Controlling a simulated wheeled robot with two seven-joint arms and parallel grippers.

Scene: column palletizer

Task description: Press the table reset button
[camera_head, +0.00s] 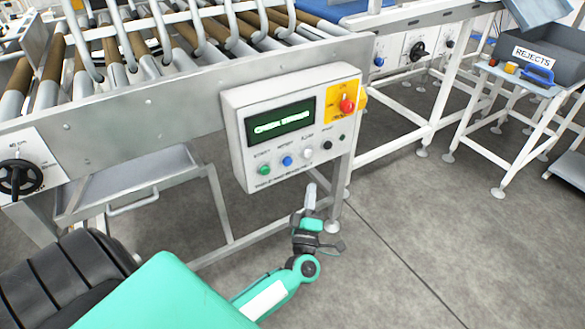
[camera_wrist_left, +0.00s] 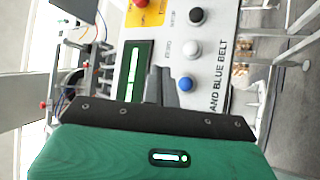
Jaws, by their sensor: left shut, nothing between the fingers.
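The control box (camera_head: 297,125) is mounted on the conveyor frame. Its row of buttons has green, blue, white and black ones from left to right. The label over the blue button (camera_head: 287,160) seems to read RESET, but it is small and blurred. In the left wrist view the blue button (camera_wrist_left: 186,83) is close to the right of my fingertips, with the white button (camera_wrist_left: 191,47) above it; the green one does not show. My left gripper (camera_head: 310,190) is shut and empty, below the panel's lower edge in the head view. No contact with a button is visible. My right gripper is not in view.
A red stop button (camera_head: 347,105) on a yellow plate is at the panel's upper right. The roller conveyor (camera_head: 160,60) is behind, with a black handwheel (camera_head: 20,176) at left. A REJECTS bin (camera_head: 560,50) stands far right. The floor right of the panel is clear.

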